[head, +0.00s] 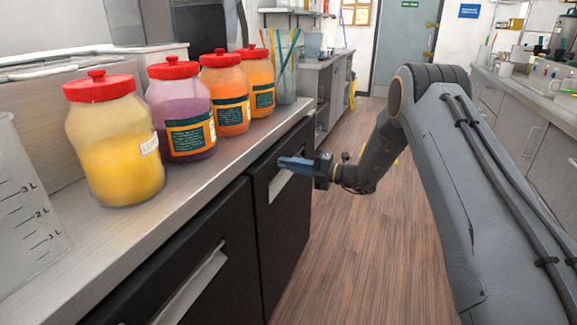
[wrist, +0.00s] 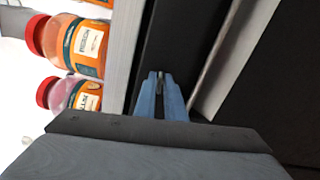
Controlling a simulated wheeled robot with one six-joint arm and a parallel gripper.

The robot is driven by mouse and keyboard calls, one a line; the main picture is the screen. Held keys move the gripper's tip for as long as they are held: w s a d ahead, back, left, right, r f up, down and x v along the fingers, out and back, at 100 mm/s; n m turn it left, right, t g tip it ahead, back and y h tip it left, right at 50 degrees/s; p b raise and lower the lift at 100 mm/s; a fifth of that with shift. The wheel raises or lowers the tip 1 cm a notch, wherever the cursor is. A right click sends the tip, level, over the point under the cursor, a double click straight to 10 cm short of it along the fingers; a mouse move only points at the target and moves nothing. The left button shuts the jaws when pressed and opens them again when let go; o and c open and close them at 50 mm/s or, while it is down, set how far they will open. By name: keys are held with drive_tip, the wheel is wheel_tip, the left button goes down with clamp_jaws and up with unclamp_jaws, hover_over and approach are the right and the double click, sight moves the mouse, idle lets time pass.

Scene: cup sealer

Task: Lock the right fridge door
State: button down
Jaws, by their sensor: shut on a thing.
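The right fridge door (head: 265,235) is the farther black door under the counter, and it looks closed. Its pale recessed handle (head: 279,186) is partly behind my gripper. My gripper (head: 284,162) reaches in from the right, its blue fingers pointing at the upper part of this door. In the wrist view my gripper (wrist: 161,77) is nearly closed on a small grey metal piece (wrist: 160,80), which looks like the door's lock. The fingers hide most of it, so I cannot tell how it is turned. The black door front (wrist: 181,40) lies just beyond the fingertips.
The left fridge door (head: 215,265) with its handle (head: 193,288) is nearer and looks closed. The steel counter (head: 215,167) overhangs above, bearing several red-lidded jars (head: 112,150) and a measuring jug (head: 28,205). The wooden floor (head: 365,260) to the right is clear.

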drive_tip(key=shift+m, duration=0.7)
drive_tip(key=c, duration=2)
unclamp_jaws()
drive_tip(key=b+v, duration=0.1)
drive_tip(key=v, duration=0.6)
drive_tip(key=shift+s+d, duration=0.1)
drive_tip(key=shift+d, duration=0.3)
